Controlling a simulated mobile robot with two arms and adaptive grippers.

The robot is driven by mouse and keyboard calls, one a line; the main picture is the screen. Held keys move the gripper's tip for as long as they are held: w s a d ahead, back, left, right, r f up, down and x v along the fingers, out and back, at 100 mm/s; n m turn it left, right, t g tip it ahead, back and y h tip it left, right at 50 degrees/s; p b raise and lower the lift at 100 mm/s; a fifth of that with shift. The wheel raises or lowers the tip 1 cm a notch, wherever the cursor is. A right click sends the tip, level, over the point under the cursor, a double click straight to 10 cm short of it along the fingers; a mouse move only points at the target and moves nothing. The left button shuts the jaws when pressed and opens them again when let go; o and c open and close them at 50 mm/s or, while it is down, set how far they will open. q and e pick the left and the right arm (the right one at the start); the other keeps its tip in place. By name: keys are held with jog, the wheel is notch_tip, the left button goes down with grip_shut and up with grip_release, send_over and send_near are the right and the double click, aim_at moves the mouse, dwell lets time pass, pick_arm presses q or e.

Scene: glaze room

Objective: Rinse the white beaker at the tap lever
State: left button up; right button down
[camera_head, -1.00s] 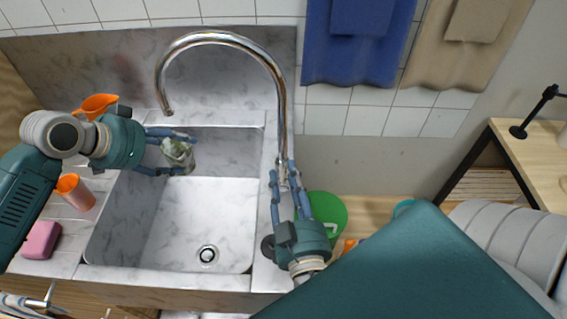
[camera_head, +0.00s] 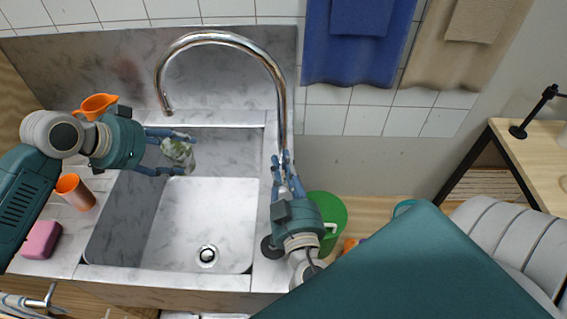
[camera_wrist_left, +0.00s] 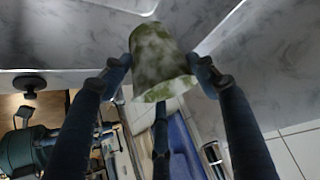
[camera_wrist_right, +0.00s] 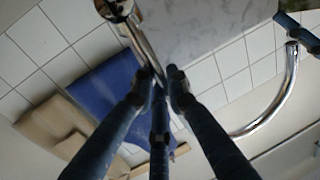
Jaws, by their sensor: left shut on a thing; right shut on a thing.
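The white beaker (camera_head: 179,154), mottled with green stains, is in my left gripper (camera_head: 180,154) over the sink basin. It appears tilted, a little below the spout in the head view. The left wrist view shows the stained beaker (camera_wrist_left: 160,62) between the fingers. My right gripper (camera_head: 283,165) is shut at the foot of the tap (camera_head: 283,110), on the tap lever, which the fingers mostly hide. The right wrist view shows these fingers (camera_wrist_right: 160,80) together against the metal. No water stream shows at the spout.
The marble sink (camera_head: 205,215) has a drain near its front. An orange jug (camera_head: 97,104), an orange cup (camera_head: 75,190) and a pink sponge-like block (camera_head: 41,239) stand on the left ledge. A green bucket (camera_head: 327,215) is right of the sink. Towels (camera_head: 358,50) hang behind.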

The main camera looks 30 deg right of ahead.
jog(key=shift+a, duration=0.1)
jog(key=shift+w+a+n, duration=0.3)
jog(key=shift+a+n, duration=0.15)
jog(key=shift+n, duration=0.25)
jog(key=c, duration=1.8)
grip_release()
jog(key=shift+o, duration=0.2)
jog(key=v, duration=1.2)
jog(key=shift+r, duration=0.15)
